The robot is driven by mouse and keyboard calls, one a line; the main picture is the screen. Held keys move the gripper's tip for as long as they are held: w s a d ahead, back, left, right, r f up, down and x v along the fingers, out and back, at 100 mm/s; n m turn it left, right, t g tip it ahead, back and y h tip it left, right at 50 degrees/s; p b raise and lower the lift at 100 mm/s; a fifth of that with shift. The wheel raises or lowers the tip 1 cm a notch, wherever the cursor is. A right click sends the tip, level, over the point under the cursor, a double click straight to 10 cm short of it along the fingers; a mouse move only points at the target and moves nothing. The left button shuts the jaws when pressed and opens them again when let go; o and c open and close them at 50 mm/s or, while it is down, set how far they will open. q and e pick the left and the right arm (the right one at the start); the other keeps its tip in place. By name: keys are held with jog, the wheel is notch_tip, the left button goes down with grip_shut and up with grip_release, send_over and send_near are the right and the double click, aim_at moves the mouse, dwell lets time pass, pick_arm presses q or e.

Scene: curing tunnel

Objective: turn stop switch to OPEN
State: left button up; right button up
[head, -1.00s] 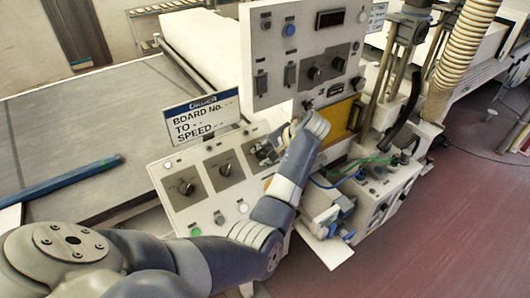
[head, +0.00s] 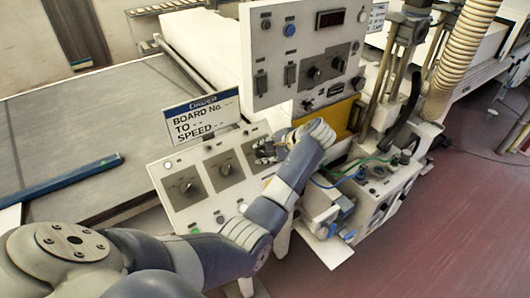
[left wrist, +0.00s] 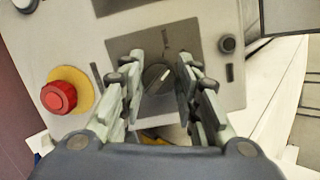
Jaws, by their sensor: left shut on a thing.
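The stop switch is a dark round knob with a pale pointer line on a grey square plate (left wrist: 205,45), seen in the left wrist view. Its knob (left wrist: 157,80) sits between the two fingers of my left gripper (left wrist: 158,88), which is shut on it. The pointer is tilted, its upper end toward the right. Lettering on the plate is too blurred to read. In the head view my left gripper (head: 268,150) is at the right end of the slanted control panel (head: 205,205) and hides the knob. My right gripper is not in view.
A red push button (left wrist: 59,97) on a yellow disc is left of the knob. A small black button (left wrist: 227,43) is to its right. In the head view, other knobs (head: 226,168) share the panel. An upright panel (head: 275,65) stands behind, and cables (head: 355,172) lie right.

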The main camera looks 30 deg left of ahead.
pick_arm(q)
jog(key=shift+m+y, duration=0.3)
jog(key=shift+m, duration=1.2)
jog(key=shift+f, duration=0.1)
jog(key=o, duration=1.1)
jog(key=shift+c, duration=0.2)
jog(key=shift+d+r, duration=0.15)
jog(key=shift+r, duration=0.05)
jog(key=v, duration=1.1)
jog(key=shift+d+r, duration=0.2)
jog(key=shift+d, duration=0.1)
jog(key=shift+s, duration=0.15)
